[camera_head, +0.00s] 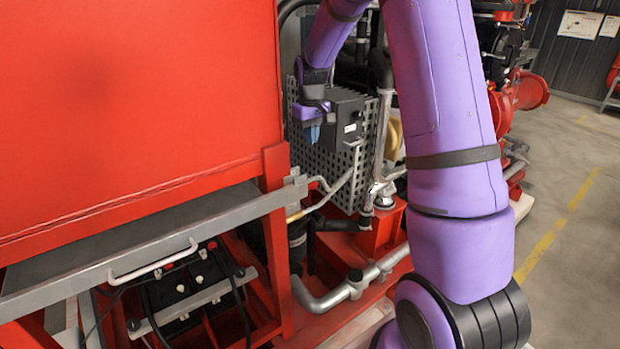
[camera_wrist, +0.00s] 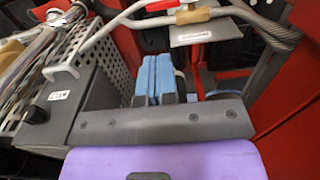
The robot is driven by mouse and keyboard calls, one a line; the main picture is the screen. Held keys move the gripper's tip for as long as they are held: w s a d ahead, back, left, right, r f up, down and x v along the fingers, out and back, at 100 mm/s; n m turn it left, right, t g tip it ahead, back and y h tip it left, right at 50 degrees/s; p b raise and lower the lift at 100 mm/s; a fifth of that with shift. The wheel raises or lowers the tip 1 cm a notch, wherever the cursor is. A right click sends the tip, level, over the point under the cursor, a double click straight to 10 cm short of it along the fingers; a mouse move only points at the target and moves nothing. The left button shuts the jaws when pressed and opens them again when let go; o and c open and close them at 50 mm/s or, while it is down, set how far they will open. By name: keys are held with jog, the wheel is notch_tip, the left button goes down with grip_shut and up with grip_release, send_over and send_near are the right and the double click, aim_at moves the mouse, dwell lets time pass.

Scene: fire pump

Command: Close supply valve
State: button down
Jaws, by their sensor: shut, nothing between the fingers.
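My gripper (camera_wrist: 155,78) has its blue fingers pressed together, with nothing between them. In the head view my gripper (camera_head: 312,134) hangs between the red cabinet and the perforated guard, beside a black box (camera_head: 347,120). In the wrist view a metal pipe with a brass-coloured fitting (camera_wrist: 194,15) and a small red handle (camera_wrist: 160,5) crosses beyond the fingertips, apart from them. The red handle may be the supply valve's lever; I cannot tell for sure. In the head view a thin bent metal pipe (camera_head: 330,192) runs below my gripper; no valve handle is clear there.
The large red cabinet (camera_head: 130,100) fills the left, with a grey rail (camera_head: 150,235) below it. The perforated guard (camera_head: 368,150) stands close to my gripper. A thick grey pipe (camera_head: 330,300) runs low on the red frame. Open floor (camera_head: 570,200) lies at the right.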

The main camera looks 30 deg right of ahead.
notch_tip(320, 180, down, 14)
dwell(0.7)
